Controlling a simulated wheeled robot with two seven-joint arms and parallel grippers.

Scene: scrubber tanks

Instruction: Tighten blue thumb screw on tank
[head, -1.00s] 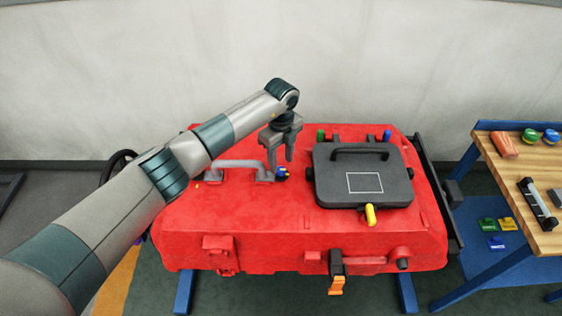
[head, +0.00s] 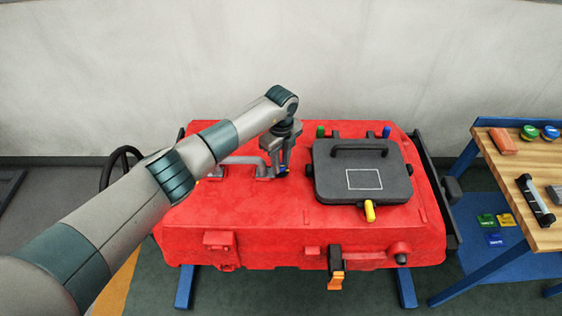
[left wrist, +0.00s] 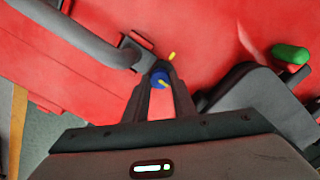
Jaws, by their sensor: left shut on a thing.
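The red tank (head: 260,232) stands in the middle of the head view. My left gripper (head: 279,170) points down at its top, between the grey handle and the black lid. It is shut on the small blue thumb screw (head: 283,171), mostly hidden behind the fingers in the head view. In the left wrist view the blue screw (left wrist: 159,79) shows between the two dark fingers, with a yellow mark on it. My right gripper is not in view.
The grey handle (head: 238,160) is close on the left of the gripper. The black lid (head: 335,185) with its yellow latch (head: 369,211) is close on the right. Green (head: 320,131) and blue (head: 386,131) knobs stand behind. A wooden bench (head: 533,205) is at right.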

